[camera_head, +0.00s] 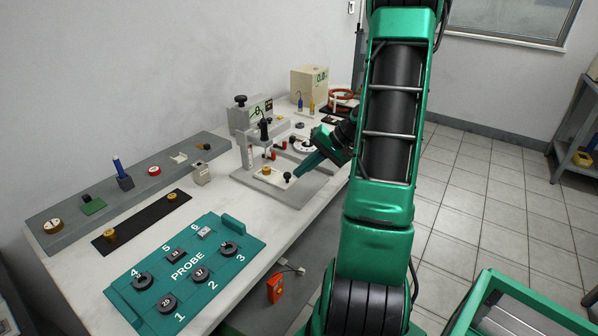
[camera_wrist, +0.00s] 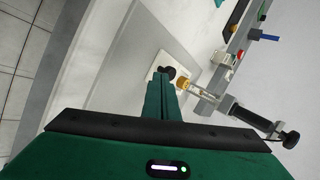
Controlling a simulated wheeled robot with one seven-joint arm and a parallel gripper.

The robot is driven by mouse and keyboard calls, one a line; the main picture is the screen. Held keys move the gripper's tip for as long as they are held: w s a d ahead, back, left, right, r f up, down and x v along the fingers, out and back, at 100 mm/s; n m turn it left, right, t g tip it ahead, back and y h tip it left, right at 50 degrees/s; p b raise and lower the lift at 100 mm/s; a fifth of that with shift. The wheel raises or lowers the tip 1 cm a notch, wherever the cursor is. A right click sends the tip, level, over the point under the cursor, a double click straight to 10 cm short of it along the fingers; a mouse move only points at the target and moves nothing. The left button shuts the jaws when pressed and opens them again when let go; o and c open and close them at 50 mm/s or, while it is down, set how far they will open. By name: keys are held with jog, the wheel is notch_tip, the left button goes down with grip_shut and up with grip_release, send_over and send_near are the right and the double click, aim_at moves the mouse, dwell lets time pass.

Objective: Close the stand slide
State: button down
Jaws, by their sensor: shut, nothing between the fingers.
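The stand (camera_head: 246,152) is on the bench's far part, a light frame with a black-knobbed column on a grey base. Its slide (camera_head: 266,171) is a pale plate at the front foot, with a brass piece (camera_head: 266,170) on it and a black ball knob (camera_head: 287,176) at its near right end. My gripper (camera_head: 298,173) is shut and empty, with its tips close to the knob. In the wrist view the shut fingertips (camera_wrist: 164,84) are right by the black knob (camera_wrist: 167,73), and the brass piece (camera_wrist: 182,85) is just right of them. Contact cannot be told.
A teal PROBE tray (camera_head: 187,268) with black discs is at the bench's near end. A grey rail (camera_head: 125,188) with small parts runs along the wall. The bench's front strip is clear.

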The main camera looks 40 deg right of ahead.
jog(key=s+d, duration=0.1)
jog(key=s+d+r, duration=0.1)
jog(key=s, duration=0.1)
jog(key=shift+s+d+r, duration=0.1)
jog(key=shift+d+r, duration=0.1)
jog(key=shift+d, duration=0.15)
jog(key=v, duration=0.8)
jog(key=shift+r, duration=0.2)
jog(key=shift+s, duration=0.15)
jog(key=s+a+r+n+g+h, duration=0.1)
jog(key=s+a+g, duration=0.1)
jog(key=a, duration=0.6)
jog(key=s+a+r+n+g+h, duration=0.1)
jog(key=s+a+n+g+h, duration=0.15)
jog(key=a, duration=0.45)
jog(key=s+a+g+h, duration=0.1)
jog(key=s+a, duration=0.5)
jog(key=s, duration=0.6)
jog(key=shift+s+a+g, duration=0.4)
jog(key=shift+g, duration=0.35)
jog(key=shift+f+h, duration=0.1)
jog(key=shift+h, duration=0.15)
